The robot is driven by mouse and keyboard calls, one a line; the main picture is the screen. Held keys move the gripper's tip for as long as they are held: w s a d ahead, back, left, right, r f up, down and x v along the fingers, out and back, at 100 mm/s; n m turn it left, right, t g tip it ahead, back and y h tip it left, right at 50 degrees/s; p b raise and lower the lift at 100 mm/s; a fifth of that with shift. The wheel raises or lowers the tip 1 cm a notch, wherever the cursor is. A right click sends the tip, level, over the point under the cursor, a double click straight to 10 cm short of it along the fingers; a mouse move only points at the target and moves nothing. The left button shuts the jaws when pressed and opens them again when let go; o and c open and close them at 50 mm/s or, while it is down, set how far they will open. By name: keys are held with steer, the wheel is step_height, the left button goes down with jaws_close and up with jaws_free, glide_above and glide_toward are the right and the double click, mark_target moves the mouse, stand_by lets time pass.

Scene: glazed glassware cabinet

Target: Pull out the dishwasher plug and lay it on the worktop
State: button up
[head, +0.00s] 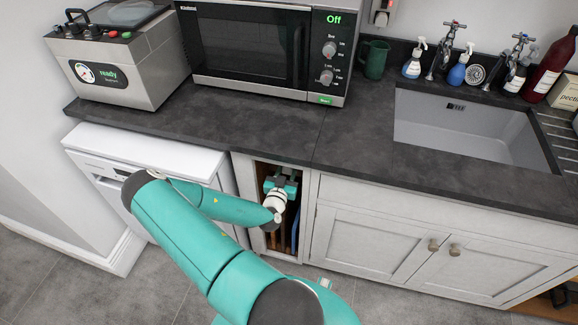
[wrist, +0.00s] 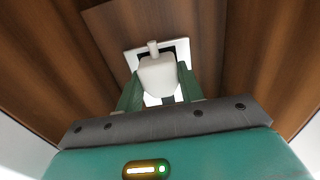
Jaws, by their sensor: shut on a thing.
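The white dishwasher plug (wrist: 158,76) shows in the wrist view in front of a white-edged socket plate (wrist: 134,57) on a brown wooden panel. My gripper (wrist: 159,88) has its green fingers on either side of the plug and is shut on it. I cannot tell how far the plug sits in the socket. In the head view my gripper (head: 283,185) is inside the narrow open cupboard bay below the worktop (head: 255,122), and the plug is hidden there. The white dishwasher (head: 150,148) stands left of the bay, partly covered by my arm.
A microwave (head: 250,50) and a grey machine (head: 115,60) stand at the worktop's back. A green mug (head: 374,59) is right of the microwave. The sink (head: 465,130) lies further right, with bottles behind. The worktop's front strip is clear. The bay's sides are close around my gripper.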

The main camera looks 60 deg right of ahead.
mark_target(287, 171)
steer(key=shift+s+a, duration=0.2)
steer(key=shift+a, duration=1.1)
steer(key=shift+s+a, duration=0.2)
steer(key=shift+a, duration=1.1)
